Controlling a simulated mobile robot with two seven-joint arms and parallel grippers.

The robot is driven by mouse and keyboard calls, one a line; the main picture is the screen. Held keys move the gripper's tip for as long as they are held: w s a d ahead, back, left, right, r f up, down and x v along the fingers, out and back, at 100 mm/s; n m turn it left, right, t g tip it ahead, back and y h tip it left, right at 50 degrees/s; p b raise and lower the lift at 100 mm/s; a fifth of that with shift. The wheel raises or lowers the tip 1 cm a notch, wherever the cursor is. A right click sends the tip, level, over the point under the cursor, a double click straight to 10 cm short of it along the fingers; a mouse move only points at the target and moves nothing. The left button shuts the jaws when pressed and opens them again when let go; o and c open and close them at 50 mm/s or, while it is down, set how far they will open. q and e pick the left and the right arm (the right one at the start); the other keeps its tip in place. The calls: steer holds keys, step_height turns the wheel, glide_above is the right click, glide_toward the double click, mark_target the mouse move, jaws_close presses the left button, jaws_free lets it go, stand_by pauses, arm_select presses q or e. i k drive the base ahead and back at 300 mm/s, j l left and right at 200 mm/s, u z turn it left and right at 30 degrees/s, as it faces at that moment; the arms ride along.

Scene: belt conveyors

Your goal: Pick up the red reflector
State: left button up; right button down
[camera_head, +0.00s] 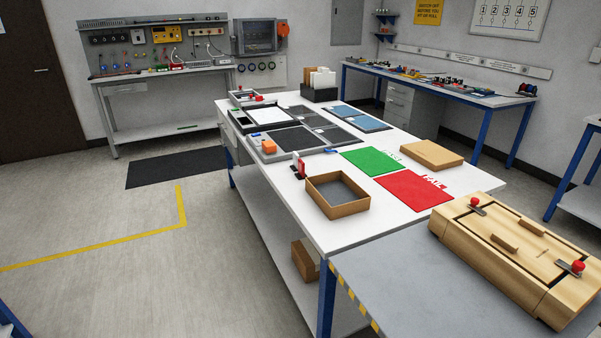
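No object is clearly recognisable as the red reflector at this distance. A small red and white upright item (301,166) stands on the white table (285,195), just behind the open cardboard box (338,207); I cannot tell what it is. A small red spot also shows at the table's far left corner, too small to identify. Neither of my grippers is in view.
A wooden case (515,255) with red-knobbed clamps lies on the grey table (400,290) at front right. Green (373,161) and red (412,190) mats and a closed cardboard box (432,154) lie on the white table. The floor to the left is open.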

mark_target(302, 175)
steer(key=i+j+z, duration=0.15)
steer(key=z, duration=0.2)
steer(key=i+j+z, duration=0.55)
steer(key=z, duration=0.15)
